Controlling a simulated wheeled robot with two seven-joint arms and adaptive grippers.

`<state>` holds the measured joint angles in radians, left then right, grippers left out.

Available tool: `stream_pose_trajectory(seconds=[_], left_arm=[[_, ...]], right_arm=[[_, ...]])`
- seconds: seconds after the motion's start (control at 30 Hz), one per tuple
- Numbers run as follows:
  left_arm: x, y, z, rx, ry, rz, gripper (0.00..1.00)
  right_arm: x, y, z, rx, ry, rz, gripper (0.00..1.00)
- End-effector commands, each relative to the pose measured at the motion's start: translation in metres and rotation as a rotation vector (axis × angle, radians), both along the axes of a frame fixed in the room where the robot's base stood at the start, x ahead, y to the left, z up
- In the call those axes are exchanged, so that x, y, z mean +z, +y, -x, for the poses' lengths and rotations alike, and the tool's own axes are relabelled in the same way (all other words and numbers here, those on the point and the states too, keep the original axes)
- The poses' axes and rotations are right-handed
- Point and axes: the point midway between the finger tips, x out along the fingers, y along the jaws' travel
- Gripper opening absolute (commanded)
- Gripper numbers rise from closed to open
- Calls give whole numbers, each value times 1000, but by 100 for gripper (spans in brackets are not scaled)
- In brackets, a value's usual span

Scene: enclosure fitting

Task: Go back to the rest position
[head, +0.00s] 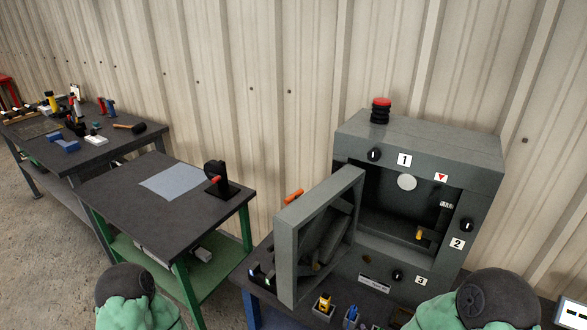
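A grey metal enclosure (430,148) stands on the bench against the wall, with a red-topped stack light (380,110) on its roof. Its door (318,235) is swung open to the left. Inside are a pale round disc (407,182) and a small yellow part (419,234). Black knobs and labels 1, 2 and 3 sit around the opening. My two green and black arms show only in part at the bottom edge, one left and one right. Neither gripper can be seen, so what they hold is hidden.
Small bins with yellow (325,303) and blue (352,314) items stand on the bench below the door. A dark table (120,205) on the left carries a pale blue sheet (175,182) and a black fixture (221,182). A tool-covered bench (85,155) stands farther left.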

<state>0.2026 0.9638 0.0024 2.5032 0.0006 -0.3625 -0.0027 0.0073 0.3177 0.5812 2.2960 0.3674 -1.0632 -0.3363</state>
Motion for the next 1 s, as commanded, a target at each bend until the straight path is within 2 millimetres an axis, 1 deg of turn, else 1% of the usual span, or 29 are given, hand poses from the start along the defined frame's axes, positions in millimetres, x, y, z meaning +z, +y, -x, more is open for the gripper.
stream_pose_trajectory(seconds=[0.03,0.17,0.2,0.27,0.3,0.37,0.4,0.5,0.6,0.7,0.83,1.0], left_arm=[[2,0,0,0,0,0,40],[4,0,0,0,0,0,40],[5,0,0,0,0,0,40],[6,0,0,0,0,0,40],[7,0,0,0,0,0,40],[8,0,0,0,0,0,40],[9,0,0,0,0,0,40],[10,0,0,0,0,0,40],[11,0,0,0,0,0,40],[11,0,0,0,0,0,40],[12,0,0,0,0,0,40],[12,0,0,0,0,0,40]], right_arm=[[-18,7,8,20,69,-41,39],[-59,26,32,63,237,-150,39],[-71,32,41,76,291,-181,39],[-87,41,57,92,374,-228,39],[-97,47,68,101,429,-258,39],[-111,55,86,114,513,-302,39],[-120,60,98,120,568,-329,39],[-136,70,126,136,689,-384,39],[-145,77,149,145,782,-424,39],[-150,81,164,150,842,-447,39],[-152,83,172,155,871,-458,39],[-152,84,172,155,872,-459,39]])
